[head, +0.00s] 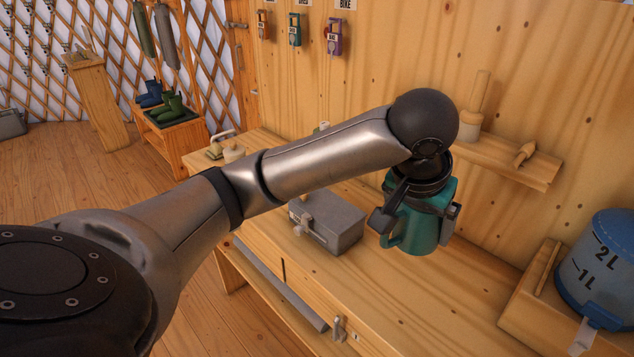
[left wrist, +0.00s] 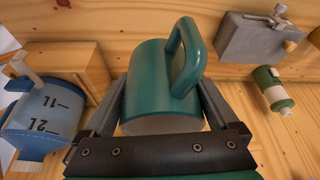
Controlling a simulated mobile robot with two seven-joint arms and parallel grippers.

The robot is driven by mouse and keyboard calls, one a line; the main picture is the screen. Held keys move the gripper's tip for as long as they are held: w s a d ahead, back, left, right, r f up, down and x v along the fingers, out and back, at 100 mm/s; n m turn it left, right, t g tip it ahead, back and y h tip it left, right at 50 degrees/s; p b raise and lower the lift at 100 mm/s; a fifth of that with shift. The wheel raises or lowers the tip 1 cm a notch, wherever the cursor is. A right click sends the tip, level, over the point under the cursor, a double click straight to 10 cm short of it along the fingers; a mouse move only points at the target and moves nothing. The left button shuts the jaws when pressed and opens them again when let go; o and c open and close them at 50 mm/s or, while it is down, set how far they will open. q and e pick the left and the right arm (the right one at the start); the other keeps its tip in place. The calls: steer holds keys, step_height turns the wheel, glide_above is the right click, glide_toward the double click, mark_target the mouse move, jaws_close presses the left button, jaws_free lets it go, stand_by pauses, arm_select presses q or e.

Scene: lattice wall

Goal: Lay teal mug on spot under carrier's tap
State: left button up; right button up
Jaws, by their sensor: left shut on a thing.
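The teal mug (head: 413,232) is held in my left gripper (head: 420,212), whose fingers press on its two sides. It hangs above the wooden bench, apart from the top as far as I can tell. In the left wrist view the mug (left wrist: 150,80) fills the space between the fingers, its handle on the upper right. The blue carrier (head: 600,262), marked 1L and 2L, stands on a wooden stand (head: 520,305) to the right of the mug. Its tap (head: 583,337) is low on the front. The spot under the tap is not clearly visible. My right gripper is not in view.
A grey metal box (head: 327,222) with a latch sits on the bench (head: 385,300) left of the mug. A wall shelf (head: 505,160) with wooden pegs is behind the gripper. A green and white bottle (left wrist: 272,90) shows in the left wrist view. The bench between mug and stand is clear.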

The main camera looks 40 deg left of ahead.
arm_select(q)
steer(key=w+a+n+y+p, duration=0.1)
steer(key=w+a+n+p, duration=0.2)
steer(key=w+a, duration=0.5)
steer(key=f+b, duration=0.1)
steer(key=f, duration=0.7)
steer(key=f+b, duration=0.2)
steer(key=f, duration=0.5)
steer(key=shift+s+a+f, duration=0.2)
steer(key=shift+f, duration=0.15)
step_height(320, 180, down, 4)
steer(key=shift+r+b, duration=0.2)
steer(key=shift+b, duration=0.4)
steer(key=shift+f, duration=0.15)
steer(key=shift+f, duration=0.15)
steer(key=o, duration=1.3)
